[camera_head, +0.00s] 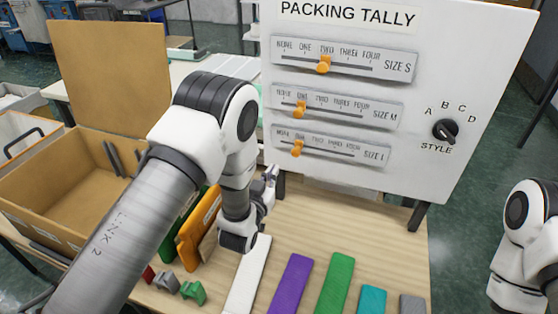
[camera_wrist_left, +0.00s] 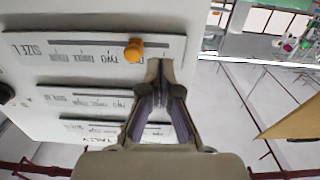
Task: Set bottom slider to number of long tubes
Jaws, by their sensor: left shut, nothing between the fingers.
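The bottom slider, labelled SIZE L, has an orange knob (camera_head: 297,149) standing at about ONE on its scale plate (camera_head: 340,152). In the left wrist view the panel appears upside down, with this knob (camera_wrist_left: 133,50) just left of my fingertips. My left gripper (camera_head: 272,173) is shut and empty, just below the bottom slider's left end; its closed fingers show in the wrist view (camera_wrist_left: 160,75), apart from the knob. I cannot single out any long tubes; dark grey upright pieces (camera_head: 115,158) stand in the cardboard box (camera_head: 60,190). My right gripper is out of view.
The SIZE S knob (camera_head: 324,65) is at about TWO, the SIZE M knob (camera_head: 300,109) at about ONE. A STYLE dial (camera_head: 445,130) is at right. White (camera_head: 248,275), purple (camera_head: 291,285) and green (camera_head: 335,283) strips lie on the table.

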